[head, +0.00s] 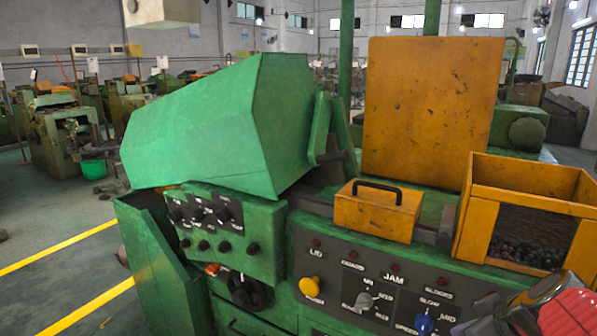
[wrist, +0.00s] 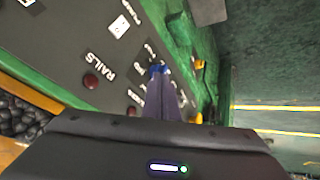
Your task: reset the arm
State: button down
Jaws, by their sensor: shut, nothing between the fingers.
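My gripper (wrist: 160,75) shows in the wrist view with its two fingers together and nothing between them. The fingertips are close to a blue knob (wrist: 157,69) on the dark control panel (wrist: 60,45); I cannot tell whether they touch it. In the head view, a red and dark part of my arm is at the lower right corner, beside the blue speed knob (head: 424,323). The fingertips are not clear there.
A green machine carries a yellow knob (head: 309,287), a grey knob (head: 365,301) and small red lamps. An orange box with a handle (head: 377,211) sits above the panel. An orange bin (head: 478,207) of dark pieces stands right. Open floor (head: 50,215) lies left.

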jog(key=s+a+m, duration=0.2)
jog(key=s+a, duration=0.3)
jog(key=a, duration=0.3)
jog(key=s+a+m+g, duration=0.1)
jog(key=s+a+m, duration=0.1)
jog(key=s+a, duration=0.3)
jog(key=a, duration=0.4)
jog(key=shift+s+r+m+g, duration=0.2)
jog(key=shift+r+m+g, duration=0.1)
